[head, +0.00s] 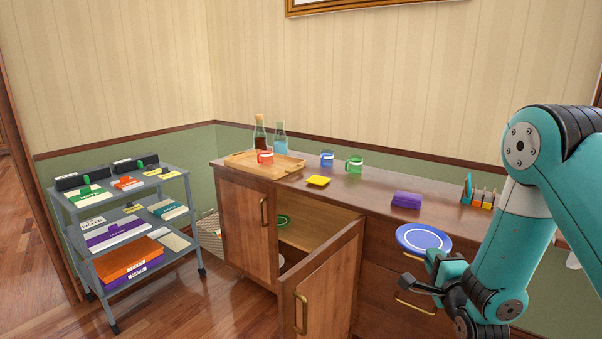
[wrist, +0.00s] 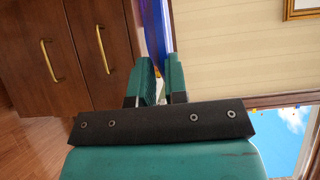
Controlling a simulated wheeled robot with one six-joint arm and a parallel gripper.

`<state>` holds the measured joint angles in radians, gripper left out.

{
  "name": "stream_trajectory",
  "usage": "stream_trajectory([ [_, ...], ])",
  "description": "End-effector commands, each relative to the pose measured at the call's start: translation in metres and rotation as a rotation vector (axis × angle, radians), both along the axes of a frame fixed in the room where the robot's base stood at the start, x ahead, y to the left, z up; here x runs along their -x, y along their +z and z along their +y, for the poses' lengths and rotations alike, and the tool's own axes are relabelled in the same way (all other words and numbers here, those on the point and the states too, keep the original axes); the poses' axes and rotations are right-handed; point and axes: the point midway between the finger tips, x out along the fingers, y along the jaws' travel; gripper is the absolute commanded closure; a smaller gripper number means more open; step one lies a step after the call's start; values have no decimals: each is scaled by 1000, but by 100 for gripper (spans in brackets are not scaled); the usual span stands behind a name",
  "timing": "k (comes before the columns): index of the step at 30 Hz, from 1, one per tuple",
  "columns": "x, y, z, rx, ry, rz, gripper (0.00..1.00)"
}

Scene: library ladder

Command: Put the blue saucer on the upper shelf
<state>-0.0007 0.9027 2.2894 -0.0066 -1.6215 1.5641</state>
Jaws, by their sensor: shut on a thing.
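The blue saucer (head: 423,238) with a pale ring is at the right in the head view, held up in front of the sideboard's drawers. My gripper (head: 434,264) is shut on its near edge. In the wrist view the saucer (wrist: 155,38) shows edge-on as a blue strip between the two fingers of my gripper (wrist: 160,75). The sideboard cupboard stands open at the middle of the head view. Inside it, a green saucer (head: 283,221) lies on what looks like the upper shelf (head: 308,237). A pale item (head: 281,260) shows lower down, partly hidden by the door.
The open cupboard door (head: 328,287) juts out between my gripper and the opening. The sideboard top (head: 370,190) carries a wooden tray, bottles, mugs, a yellow item and a purple stack (head: 406,200). A loaded grey cart (head: 125,230) stands at the left. Floor between is clear.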

Motion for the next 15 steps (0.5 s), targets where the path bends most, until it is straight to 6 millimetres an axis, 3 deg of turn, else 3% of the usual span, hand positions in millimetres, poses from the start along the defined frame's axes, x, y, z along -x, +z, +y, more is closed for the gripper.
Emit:
stream_trajectory([
  [1,0,29,0,0,0,-1,100],
  [6,0,59,0,0,0,-1,100],
  [11,0,69,0,0,0,0,100],
  [15,5,52,0,0,0,6,100],
])
